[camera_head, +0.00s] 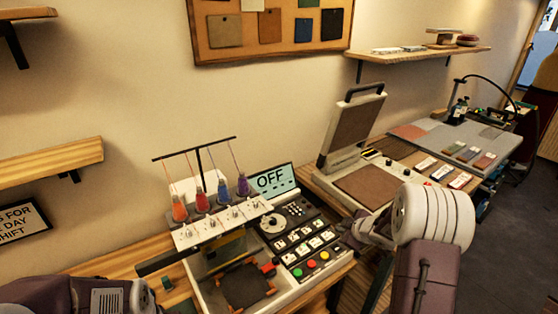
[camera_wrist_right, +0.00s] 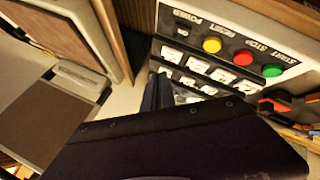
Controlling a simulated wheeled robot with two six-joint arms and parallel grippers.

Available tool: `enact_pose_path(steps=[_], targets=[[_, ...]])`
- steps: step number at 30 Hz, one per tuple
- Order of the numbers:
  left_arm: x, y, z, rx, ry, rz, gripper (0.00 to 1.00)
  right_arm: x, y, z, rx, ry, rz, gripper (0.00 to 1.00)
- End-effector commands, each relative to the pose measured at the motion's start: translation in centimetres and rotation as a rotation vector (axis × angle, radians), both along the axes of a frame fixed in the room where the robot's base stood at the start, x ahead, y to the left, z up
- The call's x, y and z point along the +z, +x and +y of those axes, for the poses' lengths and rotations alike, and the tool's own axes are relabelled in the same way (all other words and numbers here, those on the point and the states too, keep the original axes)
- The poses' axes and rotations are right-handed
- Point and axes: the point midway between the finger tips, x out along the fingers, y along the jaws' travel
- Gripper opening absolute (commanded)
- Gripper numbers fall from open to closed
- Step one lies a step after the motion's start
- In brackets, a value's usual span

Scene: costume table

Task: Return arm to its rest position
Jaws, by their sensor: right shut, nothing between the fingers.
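My right arm comes in from the lower right of the head view. Its gripper (camera_head: 356,232) is shut and empty, just right of the embroidery machine's button panel (camera_head: 303,243). In the right wrist view the dark closed fingers (camera_wrist_right: 158,92) show beside the panel's white keys, with the yellow, red and green buttons (camera_wrist_right: 242,56) beyond. I cannot tell whether the fingertips touch the panel. Part of my left arm shows at the lower left of the head view; its fingers are out of the picture. The machine's display (camera_head: 272,180) reads OFF.
Thread spools (camera_head: 201,200) stand on the embroidery machine. A heat press (camera_head: 352,135) with a raised lid stands behind my right gripper. A grey worktop (camera_head: 440,131) with colored swatches lies farther right. Wall shelves (camera_head: 420,58) hang above. Open floor (camera_head: 510,220) is at the right.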

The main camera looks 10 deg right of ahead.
Motion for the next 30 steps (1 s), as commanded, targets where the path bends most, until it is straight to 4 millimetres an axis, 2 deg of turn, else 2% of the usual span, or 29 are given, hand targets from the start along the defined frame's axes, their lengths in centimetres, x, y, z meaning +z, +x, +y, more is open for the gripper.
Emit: enact_pose_path(steps=[2, 4, 6, 8, 10, 11, 15, 18, 21, 25, 30], targets=[[0.0, 0.0, 0.0, 0.0, 0.0, 0.0, 0.0, 0.9, 0.7, 1.7, 0.038, -0.008, -0.016, 0.0], [0.0, 0.0, 0.0, 0.0, 0.0, 0.0, 0.0, 2.8, 1.6, 4.2, 0.093, -0.023, -0.05, 0.0], [0.0, 0.0, 0.0, 0.0, 0.0, 0.0, 0.0, 5.2, 1.9, 8.0, 0.136, -0.016, -0.086, 0.0], [0.0, 0.0, 0.0, 0.0, 0.0, 0.0, 0.0, 7.2, 0.8, 11.4, 0.097, 0.019, -0.094, 0.0], [0.0, 0.0, 0.0, 0.0, 0.0, 0.0, 0.0, 7.4, -1.9, 13.2, -0.031, 0.076, -0.035, 0.0], [0.0, 0.0, 0.0, 0.0, 0.0, 0.0, 0.0, 7.1, -3.5, 13.6, -0.097, 0.103, 0.004, 0.0], [0.0, 0.0, 0.0, 0.0, 0.0, 0.0, 0.0, 3.3, -12.8, 14.2, -0.425, 0.233, 0.271, 0.0], [0.0, 0.0, 0.0, 0.0, 0.0, 0.0, 0.0, 0.8, -18.7, 14.3, -0.622, 0.302, 0.459, 0.0], [0.0, 0.0, 0.0, 0.0, 0.0, 0.0, 0.0, -0.7, -22.7, 14.9, -0.749, 0.341, 0.6, 0.0], [0.0, 0.0, 0.0, 0.0, 0.0, 0.0, 0.0, -1.0, -24.7, 15.3, -0.809, 0.353, 0.683, 0.0], [0.0, 0.0, 0.0, 0.0, 0.0, 0.0, 0.0, -1.0, -24.8, 15.3, -0.811, 0.351, 0.685, 0.0]])
